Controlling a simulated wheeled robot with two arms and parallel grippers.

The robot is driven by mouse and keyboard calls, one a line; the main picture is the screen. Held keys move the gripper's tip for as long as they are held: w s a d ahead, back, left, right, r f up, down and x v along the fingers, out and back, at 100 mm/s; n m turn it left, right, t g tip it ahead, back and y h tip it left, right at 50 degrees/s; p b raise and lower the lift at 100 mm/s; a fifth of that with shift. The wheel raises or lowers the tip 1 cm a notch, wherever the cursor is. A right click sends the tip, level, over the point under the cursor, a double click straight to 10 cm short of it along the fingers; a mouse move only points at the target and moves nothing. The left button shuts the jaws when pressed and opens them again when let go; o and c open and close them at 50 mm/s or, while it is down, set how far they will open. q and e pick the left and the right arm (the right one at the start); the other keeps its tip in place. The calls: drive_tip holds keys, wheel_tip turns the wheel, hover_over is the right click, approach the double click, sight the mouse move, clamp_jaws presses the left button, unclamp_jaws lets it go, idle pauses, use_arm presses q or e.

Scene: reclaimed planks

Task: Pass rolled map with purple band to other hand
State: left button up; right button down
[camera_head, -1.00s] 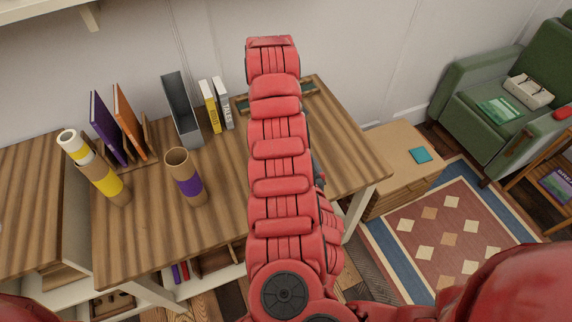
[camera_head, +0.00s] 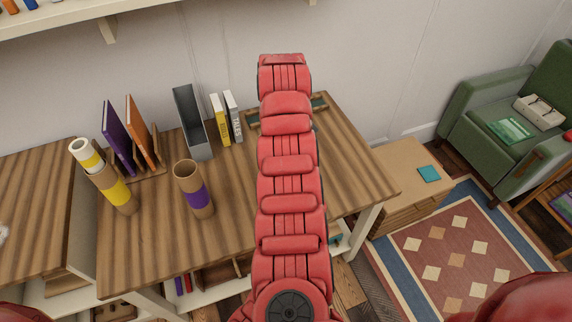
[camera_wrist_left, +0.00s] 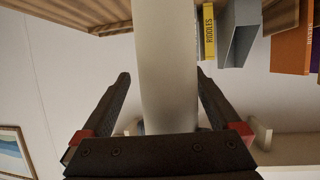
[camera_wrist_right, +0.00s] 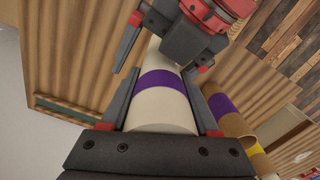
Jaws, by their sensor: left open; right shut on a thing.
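The rolled map with purple band (camera_wrist_right: 165,112) is a cream cylinder with one purple ring. In the right wrist view it lies between the fingers of my right gripper (camera_wrist_right: 161,78), which is shut on it near one end. My left gripper (camera_wrist_left: 162,78) is open, its fingers on either side of the pale, plain part of the map (camera_wrist_left: 165,55). The left gripper also shows in the right wrist view (camera_wrist_right: 155,55), at the map's far part beyond the purple band. In the head view my red arm hides both grippers and the map.
On the plank desk (camera_head: 240,215) stand a cardboard tube with a purple band (camera_head: 193,188) and a yellow-banded tube (camera_head: 113,190) holding a yellow-banded map (camera_head: 86,155). Behind are upright books (camera_head: 118,137), a grey file holder (camera_head: 193,122) and a shallow tray (camera_head: 318,103). A wall shelf runs above.

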use_arm(q)
drive_tip(key=shift+d, duration=0.1)
drive_tip(key=c, duration=1.4)
use_arm(e)
drive_tip(key=shift+a, duration=0.2)
use_arm(q)
drive_tip(key=shift+c, duration=0.4)
use_arm(e)
drive_tip(key=shift+c, duration=0.2)
unclamp_jaws()
drive_tip(key=shift+d+r, duration=0.1)
drive_tip(key=shift+r, duration=0.05)
